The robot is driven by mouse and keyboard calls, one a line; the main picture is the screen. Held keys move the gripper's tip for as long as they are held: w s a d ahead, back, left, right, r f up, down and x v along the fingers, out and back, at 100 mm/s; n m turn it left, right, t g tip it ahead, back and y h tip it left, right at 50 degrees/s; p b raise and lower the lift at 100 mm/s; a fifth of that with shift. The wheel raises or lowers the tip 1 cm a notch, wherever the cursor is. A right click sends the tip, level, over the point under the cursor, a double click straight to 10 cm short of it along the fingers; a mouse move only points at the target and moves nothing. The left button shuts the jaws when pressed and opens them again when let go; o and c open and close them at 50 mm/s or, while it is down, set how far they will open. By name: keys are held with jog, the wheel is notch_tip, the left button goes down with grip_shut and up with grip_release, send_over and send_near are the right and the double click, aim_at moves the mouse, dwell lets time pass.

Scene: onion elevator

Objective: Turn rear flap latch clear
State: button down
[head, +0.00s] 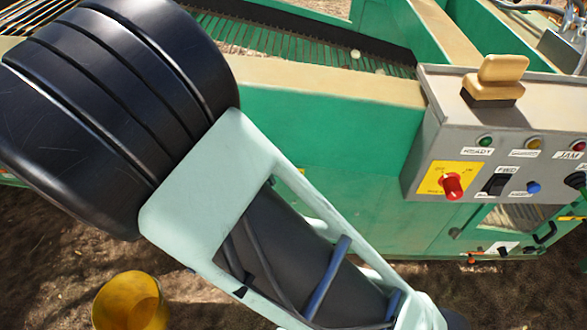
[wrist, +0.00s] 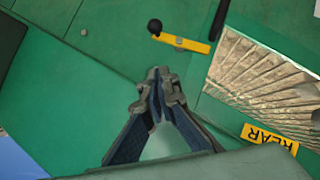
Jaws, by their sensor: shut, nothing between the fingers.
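The latch (wrist: 182,43) shows in the wrist view as a short yellow bar with a black ball knob (wrist: 155,26) at its left end. It lies on the green panel, up and left of the ribbed metal window (wrist: 262,78). A yellow REAR label (wrist: 270,137) is below that window. My gripper (wrist: 160,72) is shut and empty, with its fingertips just below the latch in the picture and apart from it. I cannot tell its depth from the panel. The gripper is out of the head view.
In the head view, a grey control panel (head: 412,170) with a red knob (head: 452,186) and several buttons is at the right. The slatted conveyor (head: 270,42) runs along the top. A yellow bucket (head: 130,302) stands on the soil at lower left.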

jog(key=shift+w, duration=0.1)
jog(key=b, duration=0.4)
send_near(300, 174)
jog(key=w, duration=0.3)
jog(key=shift+d+f+b, duration=0.7)
jog(key=shift+f+b, duration=0.15)
jog(key=shift+f, duration=0.15)
jog(key=shift+w, duration=0.1)
jog(key=shift+d+y, duration=0.1)
jog(key=shift+y, duration=0.2)
